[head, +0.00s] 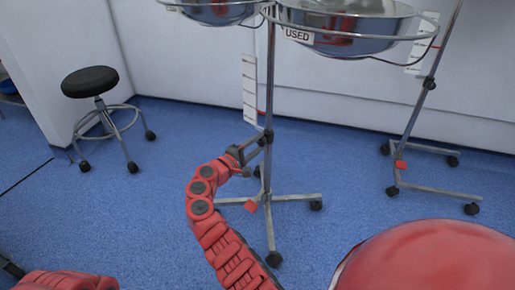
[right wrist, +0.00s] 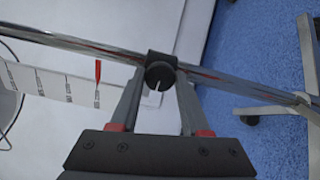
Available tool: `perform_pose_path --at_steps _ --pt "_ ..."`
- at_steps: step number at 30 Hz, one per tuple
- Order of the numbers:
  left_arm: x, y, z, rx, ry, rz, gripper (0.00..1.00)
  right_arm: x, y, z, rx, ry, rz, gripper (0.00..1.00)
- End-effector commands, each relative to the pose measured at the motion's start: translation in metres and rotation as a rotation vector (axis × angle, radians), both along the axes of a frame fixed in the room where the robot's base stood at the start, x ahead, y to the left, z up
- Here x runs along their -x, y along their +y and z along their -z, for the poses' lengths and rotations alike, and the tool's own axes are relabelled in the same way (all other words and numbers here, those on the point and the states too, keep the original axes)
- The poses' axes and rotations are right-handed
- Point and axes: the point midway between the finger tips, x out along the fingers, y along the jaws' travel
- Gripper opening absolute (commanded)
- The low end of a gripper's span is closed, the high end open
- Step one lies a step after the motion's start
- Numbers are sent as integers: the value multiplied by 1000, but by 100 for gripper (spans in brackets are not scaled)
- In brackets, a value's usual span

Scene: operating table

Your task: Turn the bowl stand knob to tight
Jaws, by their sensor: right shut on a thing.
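The bowl stand is a chrome pole (head: 269,75) on a wheeled base, with steel bowls (head: 345,25) in rings at its top. Its knob (right wrist: 160,75) is black and round with a white line, on a dark clamp around the pole. In the right wrist view, the line points down and slightly left. My right gripper (right wrist: 159,82) is shut on the knob, one finger on each side. In the head view, my right gripper (head: 258,146) reaches the pole below the white card, and the knob is hard to make out. My left gripper is out of view.
A white card (head: 250,90) with printed marks hangs beside the pole; a red pointer (right wrist: 98,71) shows by it. A second wheeled stand (head: 420,105) is at the right. A black stool (head: 90,82) is at the left. Blue floor between them is clear.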

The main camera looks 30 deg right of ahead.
Motion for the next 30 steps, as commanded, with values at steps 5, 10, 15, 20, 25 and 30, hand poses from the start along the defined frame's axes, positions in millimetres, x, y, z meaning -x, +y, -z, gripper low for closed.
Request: perform_pose_path --at_steps 5,10,15,20,25,30 --pt "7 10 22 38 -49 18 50 1 0 5 -34 -117 2 0" --pt "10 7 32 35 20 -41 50 0 0 5 -69 -246 1 0" --pt "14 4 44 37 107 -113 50 0 0 5 -111 -398 0 0" --pt "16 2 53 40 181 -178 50 0 0 5 -152 -541 0 0" --pt "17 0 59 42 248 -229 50 0 0 4 -195 -697 1 0" --pt "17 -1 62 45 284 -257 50 0 0 3 -238 -853 1 0"
